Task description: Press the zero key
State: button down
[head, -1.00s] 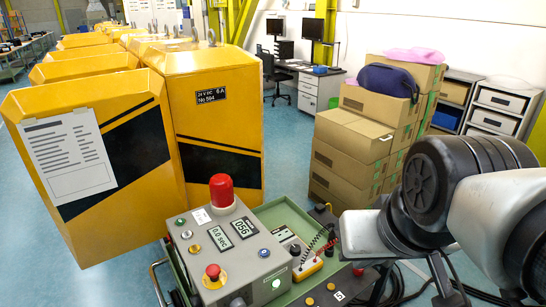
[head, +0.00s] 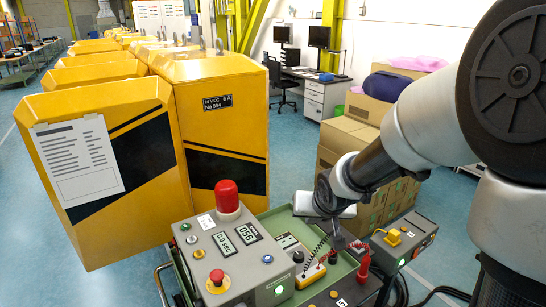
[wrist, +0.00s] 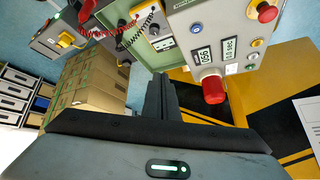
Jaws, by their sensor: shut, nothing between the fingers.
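The grey control box (head: 232,245) has a red dome, two displays, several small round buttons and a red stop button. It also shows in the wrist view (wrist: 218,40). No key's zero marking is legible. My gripper (head: 338,243) points down over the tray's right part, right of the control box. Its closed dark fingers (wrist: 160,82) show in the wrist view with nothing between them. I cannot tell its height above the tray.
A smaller grey box (head: 405,238) with a yellow knob stands right of the tray. Stacked cartons (head: 345,145) are behind my arm. Yellow cabinets (head: 215,125) stand at the left. Cables (head: 435,293) lie at the lower right.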

aim_at(270, 261)
jog(key=w+a+f+m+y, duration=0.1)
jog(key=w+a+f+y, duration=0.3)
jog(key=a+f, duration=0.5)
jog(key=shift+w+a+f+y+p, duration=0.3)
jog(key=shift+w+a+y, duration=0.1)
jog(key=shift+w+a, duration=0.6)
notch_tip(270, 261, down, 9)
jog(key=b, duration=0.7)
jog(key=shift+r+b, duration=0.15)
jog(key=shift+b, duration=0.15)
jog(key=shift+d, duration=0.1)
dwell(0.4)
jog(key=shift+f+b, duration=0.3)
jog(key=shift+f, duration=0.15)
